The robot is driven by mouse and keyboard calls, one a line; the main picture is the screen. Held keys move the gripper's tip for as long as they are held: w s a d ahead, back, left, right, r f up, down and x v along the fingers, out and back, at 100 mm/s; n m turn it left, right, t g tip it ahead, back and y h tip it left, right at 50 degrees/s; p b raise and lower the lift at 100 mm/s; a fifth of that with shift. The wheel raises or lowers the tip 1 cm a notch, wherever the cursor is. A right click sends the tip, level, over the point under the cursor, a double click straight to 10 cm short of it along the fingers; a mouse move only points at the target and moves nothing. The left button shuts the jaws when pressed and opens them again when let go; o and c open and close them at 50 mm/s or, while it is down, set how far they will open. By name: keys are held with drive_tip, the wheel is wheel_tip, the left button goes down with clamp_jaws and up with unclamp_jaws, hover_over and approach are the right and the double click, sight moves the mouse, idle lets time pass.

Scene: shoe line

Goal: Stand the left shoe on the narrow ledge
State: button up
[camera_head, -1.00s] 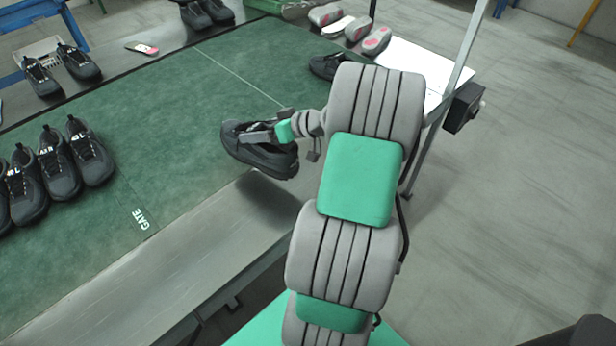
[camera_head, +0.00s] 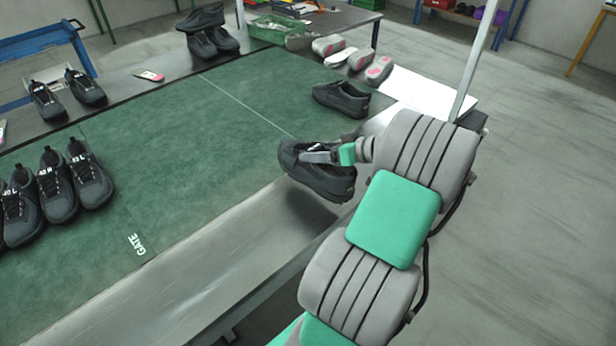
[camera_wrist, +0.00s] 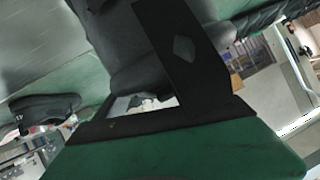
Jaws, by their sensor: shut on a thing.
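My gripper (camera_head: 322,157) is shut on a dark shoe (camera_head: 326,183) and holds it above the bare metal strip along the front of the green mat, where its shadow falls. The shoe's toe points to the lower right in the head view. In the wrist view the held shoe (camera_wrist: 125,40) fills the space beside the dark finger, and much of it is hidden. Another dark shoe (camera_head: 341,98) stands on the mat's far right end. I cannot tell which shoe is the left one. The metal strip (camera_head: 180,285) may be the narrow ledge.
Several dark shoes (camera_head: 55,190) stand in a row at the left of the green mat (camera_head: 190,170), near the word GATE. Another pair (camera_head: 212,42) stands at the back. Pink-marked soles (camera_head: 378,70) lie by a white board (camera_head: 425,92) and a metal post (camera_head: 470,65).

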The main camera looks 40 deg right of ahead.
sight(308, 167)
drive_tip(key=a+f, duration=0.1)
drive_tip(key=f, duration=0.1)
drive_tip(key=w+a+f, duration=0.1)
drive_tip(key=a+f, duration=0.1)
drive_tip(key=shift+w+a+f, duration=0.2)
drive_tip(key=shift+a+f, duration=0.05)
drive_tip(key=shift+d+f+p, duration=0.15)
drive_tip(key=shift+f+p, duration=0.2)
drive_tip(key=shift+f, duration=1.05)
drive_tip(key=o, duration=2)
drive_tip(key=shift+f, duration=0.15)
drive_tip(key=v, duration=1.2)
drive_tip(key=shift+b, duration=0.4)
